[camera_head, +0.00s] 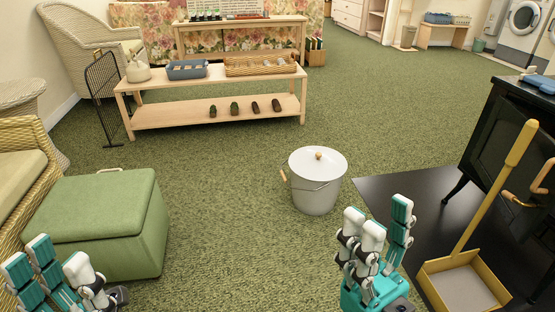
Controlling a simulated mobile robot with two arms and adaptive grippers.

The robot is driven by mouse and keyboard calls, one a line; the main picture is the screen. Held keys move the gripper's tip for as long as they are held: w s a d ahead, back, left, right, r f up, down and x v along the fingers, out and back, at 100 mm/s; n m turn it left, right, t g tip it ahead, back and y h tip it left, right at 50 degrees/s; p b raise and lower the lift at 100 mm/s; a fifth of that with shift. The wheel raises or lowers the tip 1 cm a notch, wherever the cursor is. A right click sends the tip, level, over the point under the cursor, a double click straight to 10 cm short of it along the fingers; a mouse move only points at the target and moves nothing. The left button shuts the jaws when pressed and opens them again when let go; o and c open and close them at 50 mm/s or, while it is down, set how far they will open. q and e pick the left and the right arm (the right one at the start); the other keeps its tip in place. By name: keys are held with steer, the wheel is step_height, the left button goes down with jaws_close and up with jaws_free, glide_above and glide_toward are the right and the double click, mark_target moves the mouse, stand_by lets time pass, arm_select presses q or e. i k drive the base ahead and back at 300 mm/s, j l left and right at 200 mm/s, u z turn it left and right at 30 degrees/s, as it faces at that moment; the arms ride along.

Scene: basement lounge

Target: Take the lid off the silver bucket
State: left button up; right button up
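The silver bucket (318,195) stands upright on the green carpet near the middle of the view. Its pale lid (300,160) sits on top, with a small round wooden knob (319,155) at the centre. A wire handle with a wooden grip (284,176) hangs at the bucket's left side. My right gripper (378,225) is in front of the bucket and to its right, apart from it, with its fingers spread and nothing between them. My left gripper (58,265) is at the bottom left, by the green ottoman, far from the bucket, with fingers apart and empty.
The green ottoman (95,205) stands left of the bucket. A black stove (510,140) on a dark floor plate (400,190) is at the right, with a yellow dustpan (430,270) before it. A wooden bench (150,118) stands behind. Carpet around the bucket is clear.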

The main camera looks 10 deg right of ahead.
mark_target(320, 164)
steer(key=i+l+u, duration=0.45)
steer(key=l+u, duration=0.15)
steer(key=i+l+u, duration=0.15)
steer(key=l+u, duration=0.15)
steer(key=l, duration=0.25)
steer(key=i+l, duration=0.1)
steer(key=l, duration=0.3)
steer(key=i+l, duration=0.1)
steer(key=l, duration=0.25)
steer(key=i+l+u, duration=0.1)
steer(key=l, duration=0.3)
steer(key=i+l, duration=0.15)
steer(key=l, duration=0.25)
